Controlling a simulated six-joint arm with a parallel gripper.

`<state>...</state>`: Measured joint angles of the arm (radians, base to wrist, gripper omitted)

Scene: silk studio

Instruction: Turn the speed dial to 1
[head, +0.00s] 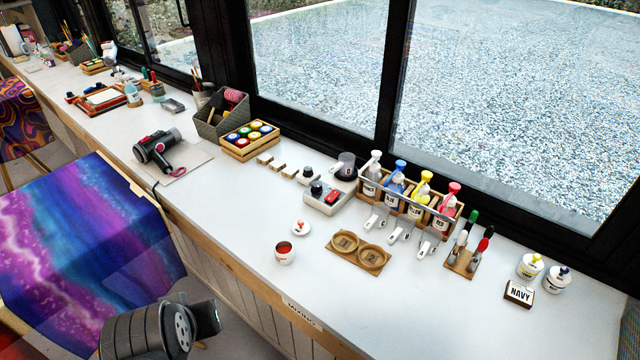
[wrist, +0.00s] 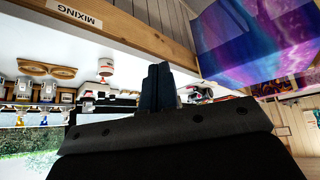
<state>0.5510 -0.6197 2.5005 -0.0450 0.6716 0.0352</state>
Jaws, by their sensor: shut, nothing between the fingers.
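A pale control box (head: 322,205) stands on the white counter in front of the window. It bears a black round knob (head: 316,188) and a red switch (head: 333,197); the knob looks like the speed dial, but its marks are too small to read. A second dark knob-like piece (head: 308,172) sits just behind the box. My gripper (wrist: 160,75) shows in the wrist view with its dark fingers together and nothing between them. It is off the counter's front edge, well apart from the box.
A grey cup on a black base (head: 345,167) and a bottle rack (head: 405,206) are close by. Wooden ring holder (head: 358,251) lies to the right. Counter left of the cup is clear.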

